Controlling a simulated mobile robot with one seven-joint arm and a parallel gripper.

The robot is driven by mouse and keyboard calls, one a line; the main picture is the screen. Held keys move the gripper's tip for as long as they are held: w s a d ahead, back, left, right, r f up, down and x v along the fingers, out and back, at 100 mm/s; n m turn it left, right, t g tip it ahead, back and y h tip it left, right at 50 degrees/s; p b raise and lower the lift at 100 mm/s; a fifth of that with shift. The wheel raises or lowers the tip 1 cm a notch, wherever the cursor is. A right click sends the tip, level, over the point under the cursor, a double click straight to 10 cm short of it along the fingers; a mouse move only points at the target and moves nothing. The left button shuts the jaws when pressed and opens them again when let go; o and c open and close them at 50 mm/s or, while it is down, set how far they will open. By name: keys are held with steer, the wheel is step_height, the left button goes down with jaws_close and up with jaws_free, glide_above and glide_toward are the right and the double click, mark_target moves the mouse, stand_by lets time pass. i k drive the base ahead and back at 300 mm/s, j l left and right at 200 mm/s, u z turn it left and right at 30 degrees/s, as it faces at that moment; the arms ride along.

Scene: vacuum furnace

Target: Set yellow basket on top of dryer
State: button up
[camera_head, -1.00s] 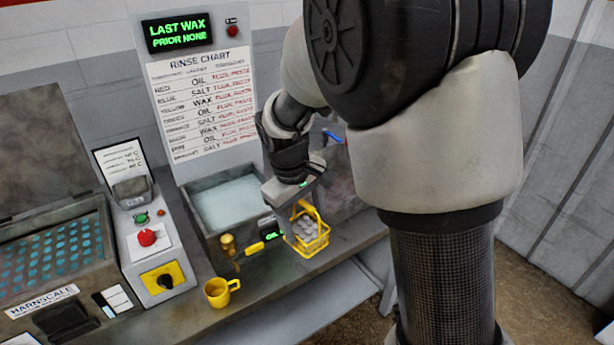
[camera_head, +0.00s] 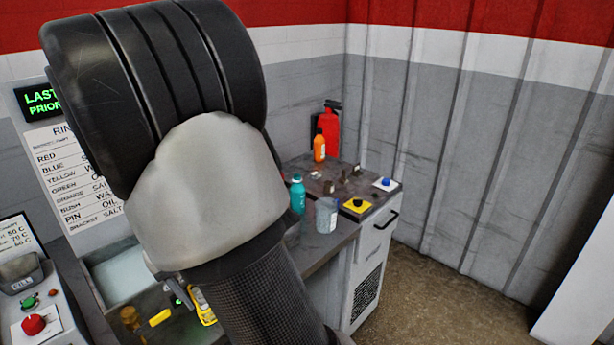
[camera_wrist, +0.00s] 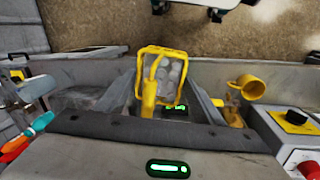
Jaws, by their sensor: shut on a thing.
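The yellow basket (camera_wrist: 184,73) hangs by its handle from my gripper (camera_wrist: 160,100) in the wrist view, with several grey round-ended parts inside. The jaws are shut on the handle. In the head view only a sliver of the basket (camera_head: 203,306) shows, because my arm hides the rest. It is near the front of the wax-and-rinse bench, and I cannot tell its exact height. No label in view reads dryer; a grey cabinet (camera_head: 366,276) with a handle and a dark perforated panel stands at the bench's right end.
On the right surface are a yellow-based knob (camera_head: 356,206), a blue button (camera_head: 385,184) and an orange bottle (camera_head: 319,147). A teal bottle (camera_head: 297,194) and a grey cup (camera_head: 327,214) stand nearer. A yellow mug (camera_wrist: 247,86) stands on the bench. Floor (camera_head: 440,285) at right is clear.

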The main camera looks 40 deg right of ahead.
mark_target(336, 175)
steer(key=i+l+u, duration=0.1)
steer(key=l+u, duration=0.15)
steer(key=l, duration=0.65)
steer(key=l+u, duration=0.3)
steer(key=l, duration=2.6)
steer(key=l+u, duration=0.15)
steer(key=l, duration=1.8)
steer(key=k, duration=0.05)
